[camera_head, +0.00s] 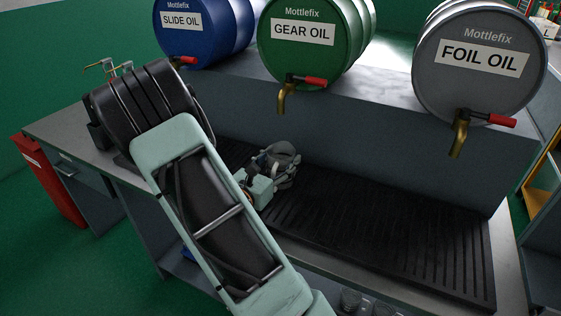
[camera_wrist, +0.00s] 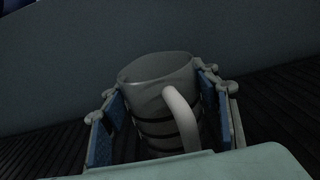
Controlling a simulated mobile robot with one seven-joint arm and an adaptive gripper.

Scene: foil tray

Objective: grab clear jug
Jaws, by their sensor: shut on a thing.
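The clear jug (camera_wrist: 158,76) is a see-through grey vessel with a pale handle that faces the wrist camera. It is between the two blue-padded fingers of my gripper (camera_wrist: 160,103), which is shut on it. In the head view the jug (camera_head: 289,150) is small and partly hidden by my gripper (camera_head: 268,165), over the black ribbed mat (camera_head: 400,235). Its base is hidden, so I cannot tell whether it rests on the mat.
Behind the mat, a grey ledge carries a blue SLIDE OIL drum (camera_head: 185,40), a green GEAR OIL drum (camera_head: 300,60) and a grey FOIL OIL drum (camera_head: 470,85), each with a red-handled tap. Several clear cups (camera_head: 352,300) are below the front edge.

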